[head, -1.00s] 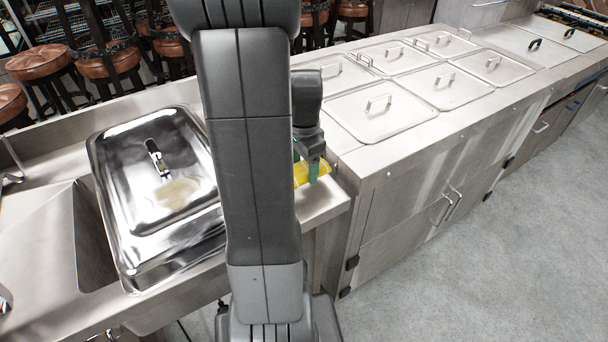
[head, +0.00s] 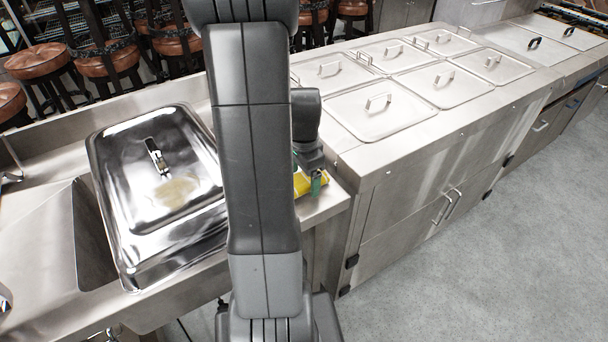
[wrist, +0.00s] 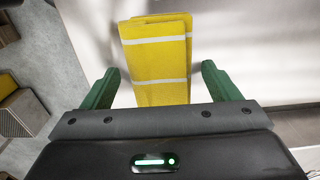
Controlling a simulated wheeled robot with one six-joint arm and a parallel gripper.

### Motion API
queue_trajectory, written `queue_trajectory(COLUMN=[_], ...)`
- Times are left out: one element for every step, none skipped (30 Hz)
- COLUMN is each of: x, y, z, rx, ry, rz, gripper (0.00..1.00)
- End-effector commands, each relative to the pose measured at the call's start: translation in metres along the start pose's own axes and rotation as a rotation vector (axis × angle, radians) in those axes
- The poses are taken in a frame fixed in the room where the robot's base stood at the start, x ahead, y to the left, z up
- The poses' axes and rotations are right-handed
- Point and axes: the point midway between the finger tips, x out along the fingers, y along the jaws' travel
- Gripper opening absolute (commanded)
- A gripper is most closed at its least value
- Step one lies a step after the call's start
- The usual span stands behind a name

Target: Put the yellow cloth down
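The yellow cloth (wrist: 155,60) is folded, with pale stripes, and appears to lie on the steel counter (head: 325,205). In the wrist view it sits between the two green fingers of my gripper (wrist: 160,70), with a clear gap on each side. My gripper is open. In the head view part of the cloth (head: 312,186) shows beside a green finger near the counter's end; my arm hides the rest.
A large shiny lidded pan (head: 150,190) stands to the left, over or beside a sink basin (head: 92,240). To the right is a steel unit with several lidded wells (head: 380,106). Stools (head: 105,60) stand behind the counter, and open grey floor (head: 480,270) lies front right.

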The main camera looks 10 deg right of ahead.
Motion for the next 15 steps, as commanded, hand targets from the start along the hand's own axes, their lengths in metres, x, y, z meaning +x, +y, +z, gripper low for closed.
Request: queue_trajectory(x=[0.000, 0.000, 0.000, -0.001, -0.001, -0.003, -0.005, -0.006, -0.010, -0.014, -0.019, -0.026, -0.032, -0.038, -0.047], y=[0.000, 0.000, 0.000, 0.000, 0.000, 0.000, 0.000, 0.000, -0.001, -0.001, -0.001, -0.001, -0.001, -0.001, -0.001], z=[0.000, 0.000, 0.000, 0.000, 0.000, 0.000, 0.000, 0.000, 0.000, -0.001, -0.001, -0.001, -0.001, 0.000, -0.001], rx=[0.000, 0.000, 0.000, 0.000, 0.000, 0.000, 0.000, 0.000, 0.000, 0.000, 0.000, 0.000, 0.000, 0.000, 0.000], ry=[0.000, 0.000, 0.000, 0.000, 0.000, 0.000, 0.000, 0.001, 0.002, 0.002, 0.002, 0.003, 0.003, 0.003, 0.003], rz=[0.000, 0.000, 0.000, 0.000, 0.000, 0.000, 0.000, -0.001, -0.003, -0.003, -0.004, -0.005, -0.006, -0.005, -0.006], gripper=[0.83, 0.83, 0.83, 0.83, 0.83, 0.83, 0.83, 0.83, 0.83, 0.83, 0.83, 0.83, 0.83, 0.83, 0.83])
